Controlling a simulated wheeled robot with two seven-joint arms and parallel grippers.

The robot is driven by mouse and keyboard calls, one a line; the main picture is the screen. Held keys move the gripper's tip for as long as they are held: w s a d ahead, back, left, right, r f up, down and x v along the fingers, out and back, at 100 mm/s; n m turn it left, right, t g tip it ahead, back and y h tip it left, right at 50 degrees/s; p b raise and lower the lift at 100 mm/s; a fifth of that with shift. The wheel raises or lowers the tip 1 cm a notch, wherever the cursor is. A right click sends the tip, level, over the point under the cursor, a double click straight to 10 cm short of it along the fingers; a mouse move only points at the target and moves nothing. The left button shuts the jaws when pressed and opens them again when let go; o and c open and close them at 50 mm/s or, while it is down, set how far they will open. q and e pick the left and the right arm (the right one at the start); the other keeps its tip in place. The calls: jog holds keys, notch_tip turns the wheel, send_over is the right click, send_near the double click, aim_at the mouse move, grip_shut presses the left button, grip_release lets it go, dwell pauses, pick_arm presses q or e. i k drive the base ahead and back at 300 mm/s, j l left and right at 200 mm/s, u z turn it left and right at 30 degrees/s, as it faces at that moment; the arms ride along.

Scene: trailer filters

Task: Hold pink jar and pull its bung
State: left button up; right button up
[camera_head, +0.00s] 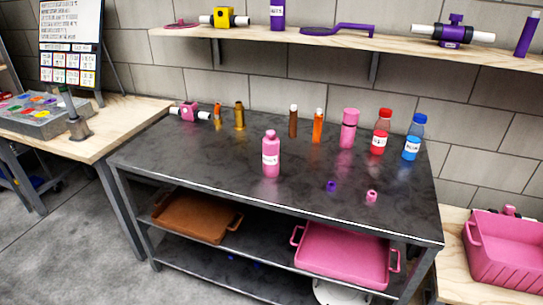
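A pink bottle-shaped jar (270,158) with a white label stands upright near the front middle of the dark table, with a pink top on it. A second pink container (347,136) with a wide pink top stands upright further back, right of the middle. I cannot tell which of the two is the pink jar of the task, or whether either top is a bung. A small pink piece (371,197) sits near the table's front right, apart from both. Neither of my grippers is in the head view.
The dark table (210,165) also carries a red bottle (379,132), a blue bottle (413,138), brown and orange tubes (318,128), and a small purple piece (331,186). A pink tray (340,258) lies on the shelf below. The table's front left is clear.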

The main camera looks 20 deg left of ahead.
aim_at(270, 154)
jog(key=j+z, duration=0.15)
jog(key=z, duration=0.15)
jog(key=j+z, duration=0.2)
jog(key=z, duration=0.15)
jog(key=j+z, duration=0.15)
jog(key=j, duration=0.3)
jog(key=k+j+z, duration=0.15)
jog(key=j, duration=0.25)
jog(key=j+z, duration=0.15)
jog(key=j, duration=0.3)
jog(key=k+j, duration=0.1)
jog(key=j, duration=0.3)
jog(key=k+j, duration=0.1)
jog(key=j, duration=0.35)
jog(key=k+j, duration=0.1)
jog(key=j, duration=0.3)
jog(key=k+j+z, duration=0.1)
jog(key=j, duration=0.3)
jog(key=k+j, duration=0.1)
jog(key=j, duration=0.3)
